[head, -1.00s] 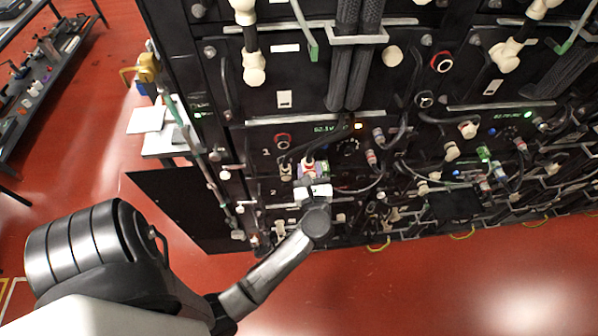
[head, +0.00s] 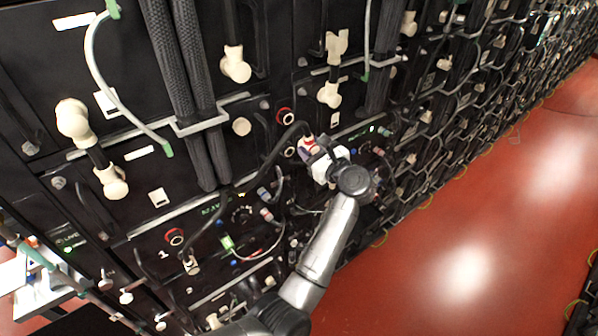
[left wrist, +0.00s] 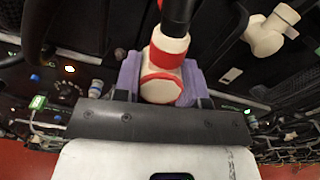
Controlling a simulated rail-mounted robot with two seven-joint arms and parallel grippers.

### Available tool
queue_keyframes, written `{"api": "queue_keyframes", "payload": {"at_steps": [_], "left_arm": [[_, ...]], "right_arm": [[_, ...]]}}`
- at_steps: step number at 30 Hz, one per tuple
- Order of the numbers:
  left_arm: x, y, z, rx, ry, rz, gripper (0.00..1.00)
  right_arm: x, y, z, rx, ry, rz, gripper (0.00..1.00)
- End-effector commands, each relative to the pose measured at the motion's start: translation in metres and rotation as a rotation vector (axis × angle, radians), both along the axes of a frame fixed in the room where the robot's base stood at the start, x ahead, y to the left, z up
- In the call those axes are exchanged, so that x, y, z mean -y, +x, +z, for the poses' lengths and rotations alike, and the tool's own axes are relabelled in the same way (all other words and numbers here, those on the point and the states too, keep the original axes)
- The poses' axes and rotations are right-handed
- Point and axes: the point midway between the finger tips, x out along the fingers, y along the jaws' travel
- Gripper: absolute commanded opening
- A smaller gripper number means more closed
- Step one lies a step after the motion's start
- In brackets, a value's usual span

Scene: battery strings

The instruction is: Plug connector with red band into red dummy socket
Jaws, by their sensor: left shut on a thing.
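The connector with the red band (head: 309,143) is white with red bands and has a black cable. My left gripper (head: 318,157) is shut on it. In the left wrist view the connector (left wrist: 164,68) sits between purple finger pads, with its cable running up. My right gripper is not in view.
A black-ringed socket (head: 290,152) lies close left of the gripper. The connector's black cable (head: 240,188) runs down left across the panel. Thick braided cables (head: 190,95) and white elbow connectors (head: 235,65) stick out of the rack. The red floor (head: 470,240) at right is clear.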

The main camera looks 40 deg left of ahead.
Motion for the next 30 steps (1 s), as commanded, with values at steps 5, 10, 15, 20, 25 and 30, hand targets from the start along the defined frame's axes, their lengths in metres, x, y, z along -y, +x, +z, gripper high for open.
{"api": "queue_keyframes", "payload": {"at_steps": [5, 10, 15, 20, 25, 30], "left_arm": [[0.002, 0.008, 0.018, 0.008, -0.002, 0.007, 0.10], [0.003, 0.010, 0.022, 0.008, -0.004, 0.010, 0.10], [0.003, 0.010, 0.022, 0.009, -0.004, 0.009, 0.10], [0.003, 0.010, 0.022, 0.009, -0.004, 0.009, 0.10], [0.003, 0.010, 0.020, 0.011, -0.004, 0.008, 0.10], [-0.009, 0.013, 0.021, 0.010, -0.004, 0.011, 0.10]], "right_arm": [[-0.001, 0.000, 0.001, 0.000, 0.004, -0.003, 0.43], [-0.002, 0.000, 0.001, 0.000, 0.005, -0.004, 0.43], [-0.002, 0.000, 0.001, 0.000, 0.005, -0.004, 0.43], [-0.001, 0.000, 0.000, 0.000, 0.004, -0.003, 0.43], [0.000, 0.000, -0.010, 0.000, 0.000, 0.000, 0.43], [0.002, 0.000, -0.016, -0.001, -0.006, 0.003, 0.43]]}}
